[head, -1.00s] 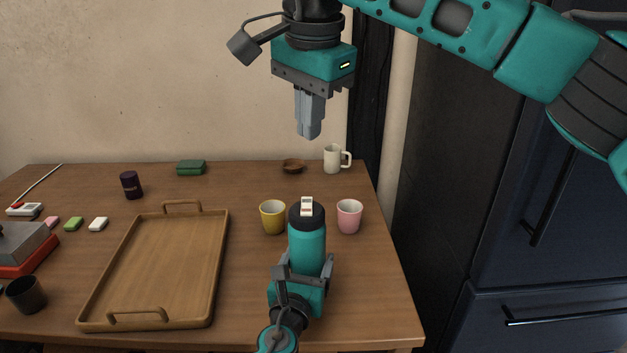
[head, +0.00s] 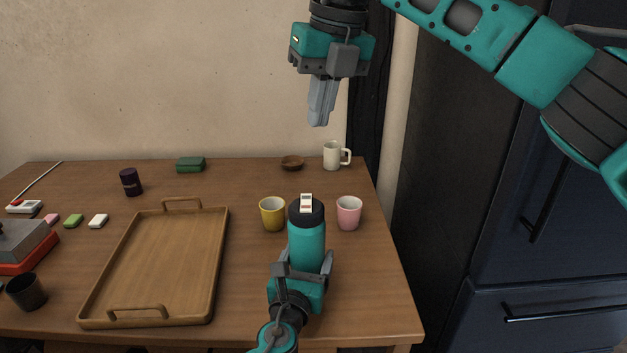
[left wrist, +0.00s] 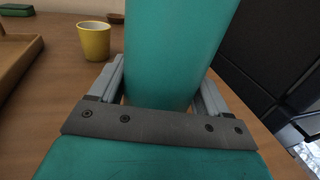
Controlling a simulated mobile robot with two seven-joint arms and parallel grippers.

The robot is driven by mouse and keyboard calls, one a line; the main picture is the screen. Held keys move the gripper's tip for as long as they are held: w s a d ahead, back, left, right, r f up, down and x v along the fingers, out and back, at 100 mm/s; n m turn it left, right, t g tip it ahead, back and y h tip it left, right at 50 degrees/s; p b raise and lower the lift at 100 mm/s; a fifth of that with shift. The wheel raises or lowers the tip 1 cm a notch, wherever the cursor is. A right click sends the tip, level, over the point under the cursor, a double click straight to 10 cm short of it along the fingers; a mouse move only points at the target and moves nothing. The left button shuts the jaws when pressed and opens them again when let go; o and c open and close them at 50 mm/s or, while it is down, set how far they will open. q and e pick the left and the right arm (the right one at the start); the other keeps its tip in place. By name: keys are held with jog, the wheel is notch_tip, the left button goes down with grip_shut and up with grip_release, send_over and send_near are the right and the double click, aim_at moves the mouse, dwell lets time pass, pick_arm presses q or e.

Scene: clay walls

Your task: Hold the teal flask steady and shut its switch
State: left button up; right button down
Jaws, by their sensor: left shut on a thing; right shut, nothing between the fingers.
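The teal flask (head: 306,245) stands upright near the table's right side, with a dark lid. A small white switch (head: 306,203) with a reddish mark sits on top of the lid. My left gripper (head: 303,272) is shut on the flask's lower body. In the left wrist view the flask (left wrist: 175,50) fills the space between the fingers (left wrist: 160,95), and its top is out of frame. My right gripper (head: 319,122) is shut and empty, high above the flask and apart from it, pointing down.
A yellow cup (head: 272,214) stands close left of the flask, a pink cup (head: 349,213) close right. A white mug (head: 333,156) and a brown bowl (head: 292,162) are behind. A wooden tray (head: 222,250) lies to the left. The air above the flask is free.

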aim_at(309, 197)
jog(key=m, duration=0.7)
jog(key=w+d+m+y, duration=0.1)
jog(key=m, duration=0.7)
jog(key=d+m, duration=0.1)
jog(key=m, duration=0.6)
jog(key=shift+w+f+m+g+y, duration=0.15)
jog(key=shift+w+m+g+y, duration=0.15)
jog(key=shift+w+g, duration=0.1)
jog(key=x, duration=0.8)
jog(key=d+x, duration=0.1)
jog(key=x, duration=0.4)
jog(key=shift+f, duration=0.1)
jog(key=shift+w+f, duration=0.1)
jog(key=shift+f, duration=0.4)
jog(key=shift+w+f, duration=0.15)
jog(key=shift+f, duration=0.2)
